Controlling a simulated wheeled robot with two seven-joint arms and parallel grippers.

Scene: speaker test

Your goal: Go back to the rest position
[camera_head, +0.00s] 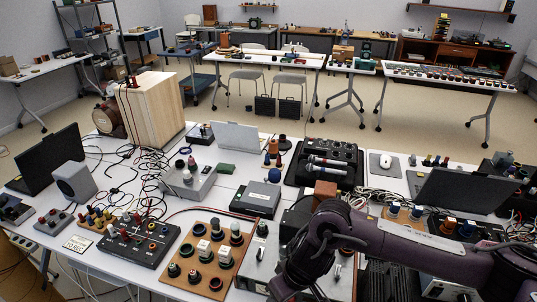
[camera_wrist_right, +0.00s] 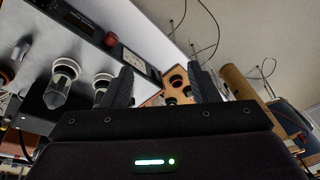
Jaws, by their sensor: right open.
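My right arm comes in from the right in the head view and bends down at its wrist over the front of the white table (camera_head: 150,284). Its gripper is hidden or cut off there. In the right wrist view my right gripper (camera_wrist_right: 163,88) is open, its two dark fingers apart with nothing held between them. Beyond the fingers are a wooden block with dark and red terminals (camera_wrist_right: 178,82) and a grey box with a display (camera_wrist_right: 137,62). My left gripper is in neither view.
A wooden board with terminals (camera_head: 207,258), a black box with knobs (camera_head: 138,239) and a microphone case (camera_head: 322,165) crowd the table near my right arm. A wooden speaker cabinet (camera_head: 155,108), laptops and loose cables stand further back. Open floor (camera_head: 330,122) lies behind the table.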

